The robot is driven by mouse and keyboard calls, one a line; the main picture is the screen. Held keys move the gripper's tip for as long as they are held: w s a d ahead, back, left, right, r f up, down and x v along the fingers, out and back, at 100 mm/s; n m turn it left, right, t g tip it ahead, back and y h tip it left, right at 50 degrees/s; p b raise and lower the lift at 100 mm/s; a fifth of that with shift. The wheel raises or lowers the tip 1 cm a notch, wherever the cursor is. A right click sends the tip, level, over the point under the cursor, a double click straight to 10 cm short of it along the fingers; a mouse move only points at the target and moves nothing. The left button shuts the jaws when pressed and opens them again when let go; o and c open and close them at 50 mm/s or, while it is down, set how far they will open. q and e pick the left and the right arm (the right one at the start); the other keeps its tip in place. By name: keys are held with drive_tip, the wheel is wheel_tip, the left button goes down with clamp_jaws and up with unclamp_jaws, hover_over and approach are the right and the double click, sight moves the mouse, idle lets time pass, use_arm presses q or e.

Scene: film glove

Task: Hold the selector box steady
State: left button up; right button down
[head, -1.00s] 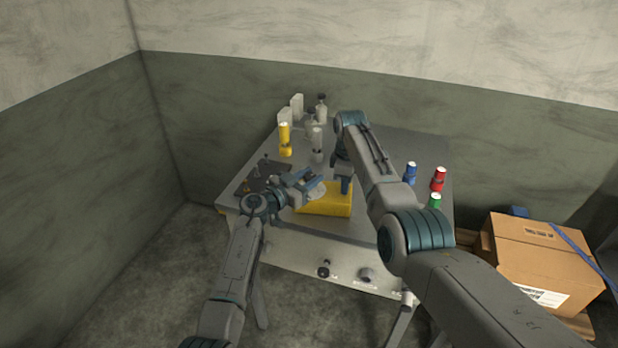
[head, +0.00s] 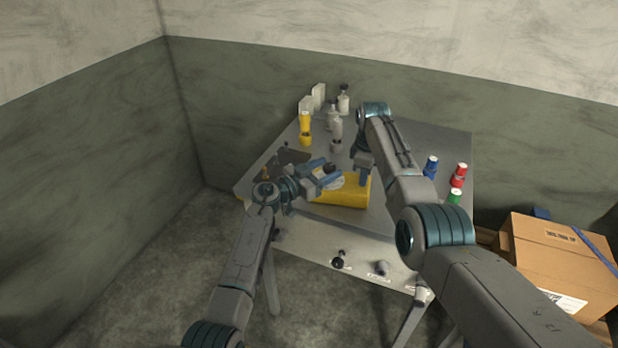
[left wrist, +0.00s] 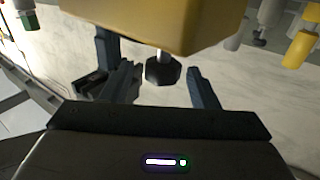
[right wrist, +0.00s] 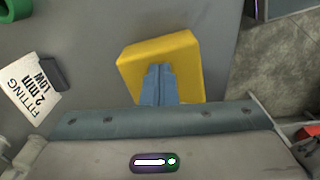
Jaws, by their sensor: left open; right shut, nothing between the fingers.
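The selector box is a yellow box (head: 345,196) on the grey table, with a pale round face (head: 331,181) on its left part. A black knob on a pale shaft (left wrist: 162,70) sticks out from the box (left wrist: 165,18) in the left wrist view. My left gripper (head: 327,172) is open, one finger on each side of the knob, with visible gaps. My right gripper (head: 363,184) is shut and empty, pointing down at the box. In the right wrist view its closed fingertips (right wrist: 158,70) overlap the yellow top (right wrist: 190,62); I cannot tell whether they touch.
A yellow bottle (head: 305,130) and several grey and clear bottles stand at the back left. Blue (head: 430,167), red (head: 458,175) and green containers stand at the right. A label card (right wrist: 28,88) lies near the box. A cardboard box (head: 560,255) stands beside the table.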

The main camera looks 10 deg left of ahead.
use_arm(q)
drive_tip(key=v, duration=1)
drive_tip(key=shift+s, duration=0.35)
drive_tip(key=shift+a, duration=0.15)
